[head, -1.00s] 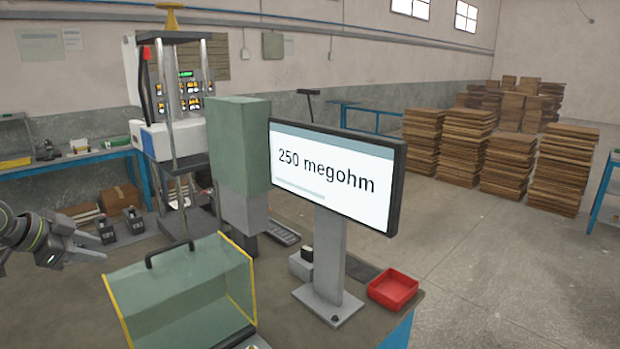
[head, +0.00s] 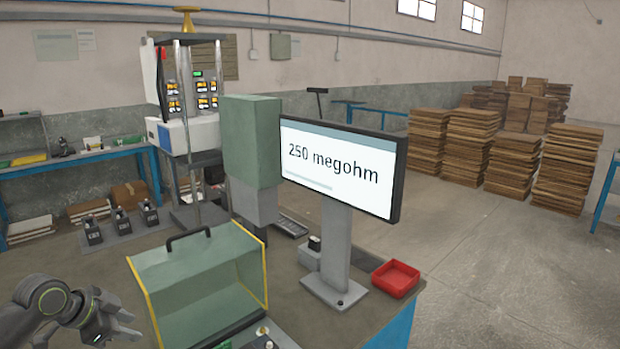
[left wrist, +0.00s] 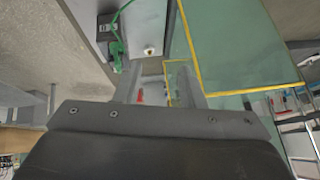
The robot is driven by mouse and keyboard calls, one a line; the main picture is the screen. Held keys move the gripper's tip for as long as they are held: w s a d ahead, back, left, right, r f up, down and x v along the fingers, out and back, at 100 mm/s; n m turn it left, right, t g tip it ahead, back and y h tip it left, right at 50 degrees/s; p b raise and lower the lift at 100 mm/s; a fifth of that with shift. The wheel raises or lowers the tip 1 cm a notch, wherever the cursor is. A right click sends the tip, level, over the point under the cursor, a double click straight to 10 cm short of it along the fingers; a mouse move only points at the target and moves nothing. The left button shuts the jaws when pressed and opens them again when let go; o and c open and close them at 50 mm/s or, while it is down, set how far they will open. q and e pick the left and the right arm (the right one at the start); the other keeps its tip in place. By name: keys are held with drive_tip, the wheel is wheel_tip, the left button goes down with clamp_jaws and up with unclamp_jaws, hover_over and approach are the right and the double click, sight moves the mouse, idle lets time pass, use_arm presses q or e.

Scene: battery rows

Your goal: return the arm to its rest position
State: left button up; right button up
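My left arm comes in at the lower left of the head view. Its dark gripper (head: 118,330) is above the bench, left of the clear green guard box, and looks empty. In the left wrist view its two grey fingers (left wrist: 158,85) stand apart with nothing between them. My right gripper is in neither view.
The yellow-edged guard box (head: 195,275) stands close right of my left gripper. Behind it are a green press column (head: 250,145) and a monitor (head: 338,165) reading "250 megohm". A red tray (head: 396,278) sits at the right edge. A row of small black holders (head: 122,221) stands at the back left.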

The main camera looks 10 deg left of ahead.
use_arm(q)
drive_tip(key=s+d+f, duration=0.3)
drive_tip(key=s+f, duration=0.1)
drive_tip(key=f, duration=0.1)
drive_tip(key=s+d+f+n+g, duration=0.1)
drive_tip(key=s+d+f, duration=0.2)
drive_tip(key=s+f, duration=0.1)
drive_tip(key=s+d+f+n+g+y, duration=0.1)
drive_tip(key=s+d+f, duration=0.2)
drive_tip(key=f, duration=0.3)
drive_tip(key=shift+s+d, duration=0.2)
drive_tip(key=shift+s, duration=0.6)
drive_tip(key=s+d+n+g+y, duration=0.15)
drive_tip(key=s+n, duration=0.25)
drive_tip(key=s, duration=0.5)
drive_tip(key=s+d+n+t+y, duration=0.1)
drive_tip(key=s+d+n+y, duration=0.2)
drive_tip(key=s, duration=0.6)
wheel_tip(320, 180, down, 25)
drive_tip(key=a+g+h, duration=0.1)
drive_tip(key=g, duration=0.1)
drive_tip(key=s+d+f, duration=0.1)
drive_tip(key=s+f, duration=1.3)
drive_tip(key=f, duration=0.2)
drive_tip(key=shift+s+f+n+g, duration=0.25)
drive_tip(key=shift+s+n+g, duration=0.1)
drive_tip(key=shift+n+g, duration=0.1)
drive_tip(key=shift+h, duration=0.25)
